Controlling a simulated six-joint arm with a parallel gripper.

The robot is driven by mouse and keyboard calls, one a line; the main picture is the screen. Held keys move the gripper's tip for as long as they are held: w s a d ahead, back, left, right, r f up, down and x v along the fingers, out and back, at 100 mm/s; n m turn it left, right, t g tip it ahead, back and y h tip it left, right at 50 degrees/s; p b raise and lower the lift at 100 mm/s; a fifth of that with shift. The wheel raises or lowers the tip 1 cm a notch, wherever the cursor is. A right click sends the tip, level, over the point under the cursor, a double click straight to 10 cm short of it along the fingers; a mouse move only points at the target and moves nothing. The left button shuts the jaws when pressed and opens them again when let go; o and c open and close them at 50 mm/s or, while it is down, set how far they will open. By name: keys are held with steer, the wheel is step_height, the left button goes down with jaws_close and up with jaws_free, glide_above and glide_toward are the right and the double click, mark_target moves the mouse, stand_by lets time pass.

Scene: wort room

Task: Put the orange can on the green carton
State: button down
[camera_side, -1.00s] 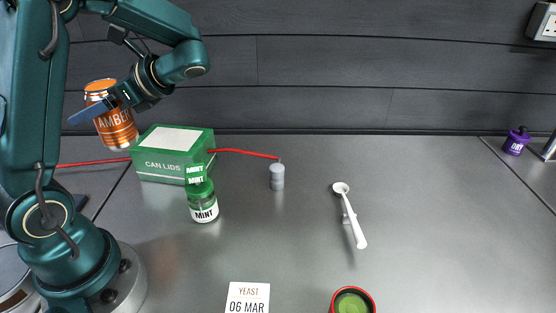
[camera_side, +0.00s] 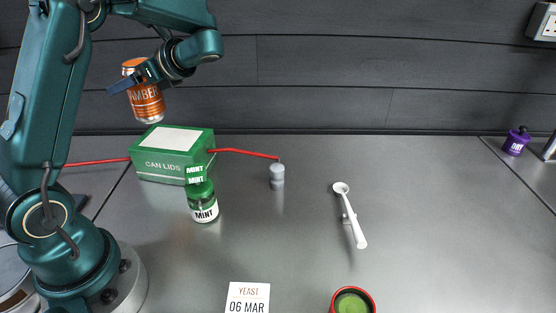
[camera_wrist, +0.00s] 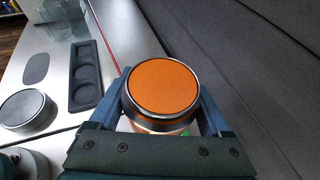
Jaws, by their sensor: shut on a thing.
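The orange can (camera_side: 147,103), labelled AMBER, is upright or nearly so in the side view, held above the green carton. The green carton (camera_side: 160,167), labelled CAN LIDS, stands on the bench with a white patch on its top. There is a gap between the can's bottom and the carton's top. My gripper (camera_side: 134,82) is shut on the can. In the wrist view the can's orange top (camera_wrist: 163,88) fills the space between my gripper's fingers (camera_wrist: 165,108) and hides most of the carton below.
A green-capped MINT jar (camera_side: 203,203) stands in front of the carton. A red tube (camera_side: 245,152) runs behind it to a small grey cylinder (camera_side: 277,176). A white scoop (camera_side: 350,216) lies to the right. The wrist view shows a dark tray with round recesses (camera_wrist: 86,75).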

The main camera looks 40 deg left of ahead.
mark_target(153, 103)
steer(key=w, duration=0.1)
steer(key=w+f, duration=0.1)
steer(key=shift+w+d+f, duration=0.3)
steer(key=shift+d, duration=0.1)
steer(key=shift+f, duration=2.05)
jaws_free()
